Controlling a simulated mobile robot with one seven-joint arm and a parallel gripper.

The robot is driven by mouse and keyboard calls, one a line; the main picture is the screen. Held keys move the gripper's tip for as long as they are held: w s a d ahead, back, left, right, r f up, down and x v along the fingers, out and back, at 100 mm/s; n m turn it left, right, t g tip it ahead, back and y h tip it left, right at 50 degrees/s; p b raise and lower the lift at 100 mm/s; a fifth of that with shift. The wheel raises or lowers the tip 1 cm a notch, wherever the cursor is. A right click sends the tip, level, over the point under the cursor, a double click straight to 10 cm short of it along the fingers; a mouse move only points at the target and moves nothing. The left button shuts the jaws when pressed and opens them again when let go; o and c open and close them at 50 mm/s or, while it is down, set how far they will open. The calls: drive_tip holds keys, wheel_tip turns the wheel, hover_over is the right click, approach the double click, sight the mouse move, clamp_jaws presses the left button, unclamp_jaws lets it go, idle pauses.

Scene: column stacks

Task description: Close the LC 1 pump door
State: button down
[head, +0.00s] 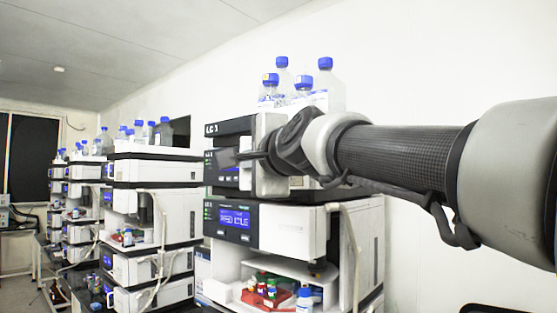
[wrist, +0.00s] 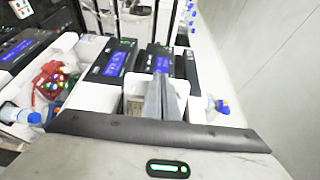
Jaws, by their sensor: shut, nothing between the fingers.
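The nearest instrument stack carries a dark label reading LC with an unclear number (head: 212,129) in the head view. Below the label is the pump module, with a dark display panel (head: 227,158) and a white front part (head: 270,184) beside it. My gripper (head: 250,156) is shut and empty at the front of this module, its fingers pointing left across the white part. In the wrist view my gripper (wrist: 163,92) points towards the pump's blue display (wrist: 161,65), between white walls. My arm and hand hide much of the module's right side, so the door's angle is unclear.
Below the pump is a module with a lit blue display (head: 234,219), and under it an open bay with a red vial tray (head: 268,293). Blue-capped bottles (head: 325,85) stand on top. More stacks (head: 150,215) line the bench to the left. A plain wall is at right.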

drive_tip(key=shift+w+a, duration=0.3)
drive_tip(key=shift+w, duration=0.05)
idle(1.4)
